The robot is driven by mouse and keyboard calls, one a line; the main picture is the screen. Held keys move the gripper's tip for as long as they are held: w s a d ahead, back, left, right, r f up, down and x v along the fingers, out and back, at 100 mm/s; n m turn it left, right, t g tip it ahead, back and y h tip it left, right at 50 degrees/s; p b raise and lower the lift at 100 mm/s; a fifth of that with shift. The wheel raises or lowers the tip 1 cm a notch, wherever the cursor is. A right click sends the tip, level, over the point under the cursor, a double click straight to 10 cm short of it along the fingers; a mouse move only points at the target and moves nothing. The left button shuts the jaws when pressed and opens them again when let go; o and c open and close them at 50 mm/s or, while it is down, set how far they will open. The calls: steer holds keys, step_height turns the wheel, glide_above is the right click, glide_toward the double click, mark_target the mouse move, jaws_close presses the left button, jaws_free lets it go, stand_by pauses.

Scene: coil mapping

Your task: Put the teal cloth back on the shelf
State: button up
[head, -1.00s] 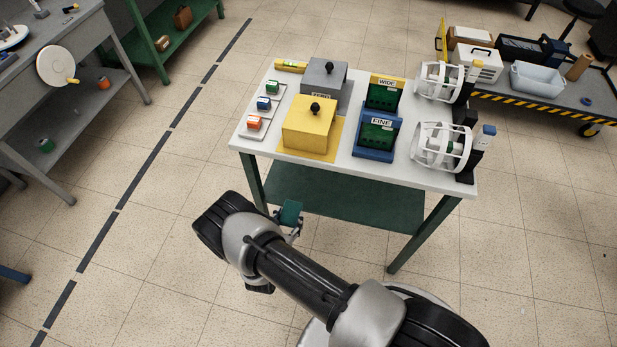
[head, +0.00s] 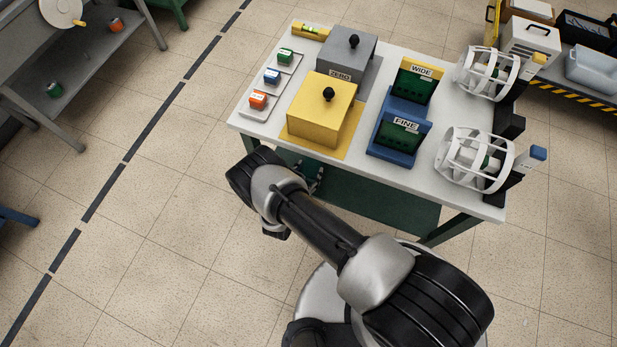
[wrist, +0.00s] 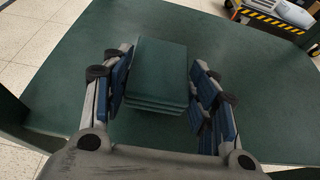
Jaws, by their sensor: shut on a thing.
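The teal cloth (wrist: 157,68) is a folded, layered block between the fingers of my gripper (wrist: 161,84) in the wrist view. My gripper is shut on it. The green lower shelf (wrist: 255,75) of the table lies beneath the cloth in that view; I cannot tell whether they touch. In the head view my gripper (head: 313,180) is at the table's near left side, by the opening above the shelf (head: 375,198). The cloth is not discernible there, hidden by my arm and the tabletop.
The white tabletop (head: 245,117) overhangs the shelf. It carries a yellow box (head: 320,105), a grey box (head: 345,60), blue and yellow stands, and white coil frames (head: 475,158). A green table leg (head: 450,228) stands at the right.

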steer(key=shift+f+b, duration=0.7)
steer(key=shift+f, duration=1)
steer(key=shift+f, duration=0.1)
steer(key=o, duration=1)
steer(key=shift+c, duration=0.2)
steer(key=shift+r, duration=0.2)
steer(key=p+v, duration=0.3)
steer(key=v, duration=0.8)
steer(key=shift+s, duration=0.35)
